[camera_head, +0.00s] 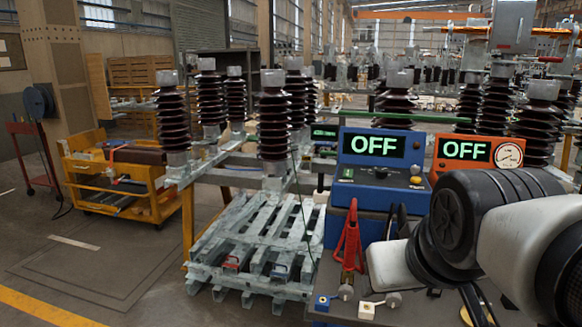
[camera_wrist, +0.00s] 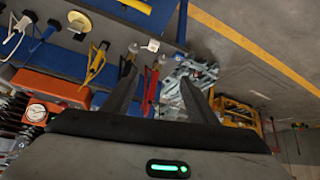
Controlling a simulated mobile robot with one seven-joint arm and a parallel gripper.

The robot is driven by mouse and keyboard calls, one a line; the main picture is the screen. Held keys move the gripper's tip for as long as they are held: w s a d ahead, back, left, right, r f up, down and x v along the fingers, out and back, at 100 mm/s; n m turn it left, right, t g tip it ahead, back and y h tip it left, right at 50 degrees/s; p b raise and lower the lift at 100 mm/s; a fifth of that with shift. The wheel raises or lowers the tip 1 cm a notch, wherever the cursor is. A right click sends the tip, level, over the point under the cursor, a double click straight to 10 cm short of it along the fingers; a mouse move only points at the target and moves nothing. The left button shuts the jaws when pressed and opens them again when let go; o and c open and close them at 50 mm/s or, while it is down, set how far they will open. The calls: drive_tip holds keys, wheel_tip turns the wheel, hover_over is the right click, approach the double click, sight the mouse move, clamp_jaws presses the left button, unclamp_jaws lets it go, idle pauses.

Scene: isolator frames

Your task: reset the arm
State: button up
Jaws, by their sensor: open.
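My gripper (camera_wrist: 160,80) is open in the wrist view, with its two dark fingers apart and nothing held between them. A red clamp (camera_wrist: 150,90) shows in the gap between the fingers, beyond them. My arm (camera_head: 500,225) fills the lower right of the head view, bent low over the dark bench top. I cannot make out the fingers clearly in the head view.
A blue OFF box (camera_head: 374,160) and an orange OFF box (camera_head: 466,152) stand close behind my arm. The red clamp (camera_head: 349,245) stands left of it. A yellow cart (camera_head: 120,180) and a grey slatted pallet (camera_head: 258,240) lie farther left, with open floor in front.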

drive_tip(key=s+f+g, duration=0.2)
drive_tip(key=s+f, duration=0.2)
drive_tip(key=s, duration=0.1)
wheel_tip(320, 180, up, 21)
drive_tip(key=p, duration=2.1)
drive_tip(key=shift+s+a+f+m, duration=0.15)
drive_tip(key=shift+m, duration=0.25)
